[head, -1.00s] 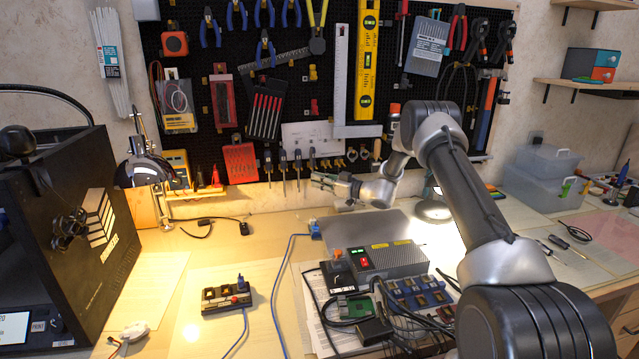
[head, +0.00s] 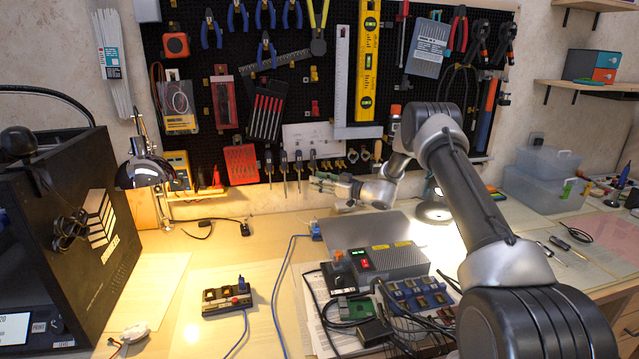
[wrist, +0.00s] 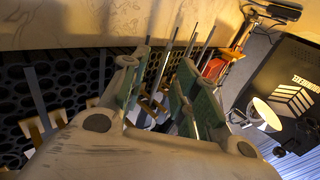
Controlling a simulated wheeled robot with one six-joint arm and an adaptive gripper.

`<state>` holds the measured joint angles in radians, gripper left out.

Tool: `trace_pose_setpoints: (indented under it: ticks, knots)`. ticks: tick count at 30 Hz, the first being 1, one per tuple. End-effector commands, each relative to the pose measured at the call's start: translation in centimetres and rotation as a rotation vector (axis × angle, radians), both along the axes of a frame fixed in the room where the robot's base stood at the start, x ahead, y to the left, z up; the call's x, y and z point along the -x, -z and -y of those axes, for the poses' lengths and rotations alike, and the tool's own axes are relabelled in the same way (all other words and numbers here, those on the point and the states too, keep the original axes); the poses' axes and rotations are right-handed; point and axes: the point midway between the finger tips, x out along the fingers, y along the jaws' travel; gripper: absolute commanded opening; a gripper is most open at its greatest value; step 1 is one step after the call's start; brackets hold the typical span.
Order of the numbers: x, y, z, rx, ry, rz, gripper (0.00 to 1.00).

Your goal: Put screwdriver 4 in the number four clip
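Several screwdrivers hang in a row low on the black pegboard in the head view. The rightmost of the row, which I take for screwdriver 4 (head: 312,162), hangs upright just above my gripper (head: 320,182). The numbers and clips are too small to read there. In the wrist view my gripper (wrist: 160,100) has its two green-padded fingers apart, with a clear gap between them. Several thin screwdriver shafts (wrist: 187,52) show beyond the fingers. Brass-coloured clips (wrist: 45,128) show on the pegboard at the lower left.
Pliers (head: 237,15), a yellow level (head: 368,60) and a steel square (head: 341,75) hang above. A lamp (head: 146,168) stands at the left. A grey power box (head: 392,262) sits on the bench below. The bench at centre left is mostly clear.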

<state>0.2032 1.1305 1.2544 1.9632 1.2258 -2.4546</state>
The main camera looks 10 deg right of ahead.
Motion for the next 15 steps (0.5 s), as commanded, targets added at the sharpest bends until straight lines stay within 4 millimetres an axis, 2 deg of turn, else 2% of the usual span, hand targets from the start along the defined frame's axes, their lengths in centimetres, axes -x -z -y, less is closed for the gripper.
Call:
trace_pose_setpoints:
  ticks: [4, 7, 15]
  knots:
    - [0.2, 0.0, 0.3, 0.000, 0.001, 0.000, 0.30]
    - [0.9, 0.0, 1.2, 0.000, 0.002, -0.001, 0.30]
    - [4.8, 0.0, 5.7, 0.000, 0.003, -0.001, 0.30]
